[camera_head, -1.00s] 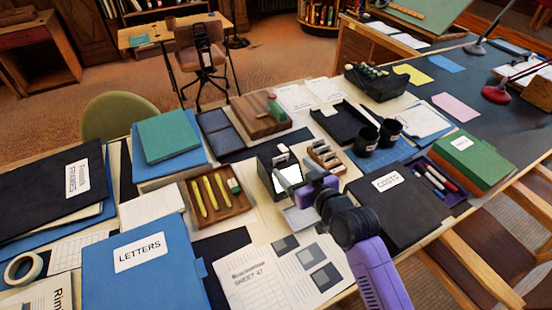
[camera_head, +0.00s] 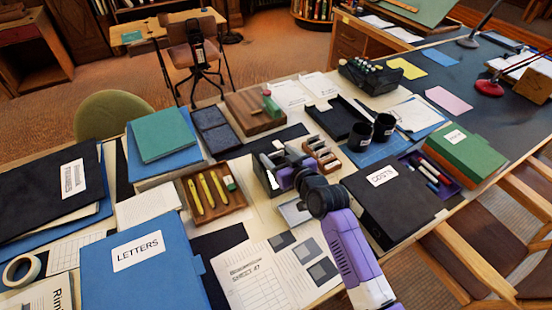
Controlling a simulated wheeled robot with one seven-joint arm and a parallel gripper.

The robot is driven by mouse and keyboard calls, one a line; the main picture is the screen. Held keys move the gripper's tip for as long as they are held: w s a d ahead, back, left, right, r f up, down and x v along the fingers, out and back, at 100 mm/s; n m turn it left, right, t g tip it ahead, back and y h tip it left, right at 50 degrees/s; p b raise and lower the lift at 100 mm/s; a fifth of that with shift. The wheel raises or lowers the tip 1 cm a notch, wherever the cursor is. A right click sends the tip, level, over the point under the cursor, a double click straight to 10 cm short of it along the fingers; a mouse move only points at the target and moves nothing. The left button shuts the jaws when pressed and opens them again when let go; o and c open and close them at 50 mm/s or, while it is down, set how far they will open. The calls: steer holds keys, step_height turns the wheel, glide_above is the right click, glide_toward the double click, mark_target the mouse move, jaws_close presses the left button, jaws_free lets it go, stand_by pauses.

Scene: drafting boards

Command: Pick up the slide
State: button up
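My gripper (camera_head: 275,168) is at the middle of the desk, at the end of my purple and black arm. It is right at a small black box (camera_head: 261,178) and covers most of that box's front and its white panel. My wrist hides the fingertips, so I cannot tell whether they are open or shut, or touch anything. I cannot clearly make out a slide; it may be hidden behind my gripper or be too small to tell. A flat grey piece (camera_head: 293,211) lies just below my wrist, partly covered by it.
A wooden tray (camera_head: 223,207) with yellow pieces stands left of my gripper. A wooden rack (camera_head: 322,157) and dark cups (camera_head: 361,137) are to the right. The black COSTS folder (camera_head: 398,203) lies right of my forearm. Printed sheets (camera_head: 255,285) lie in front.

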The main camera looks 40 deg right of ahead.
steer(key=c, duration=1.2)
steer(key=shift+r, duration=0.15)
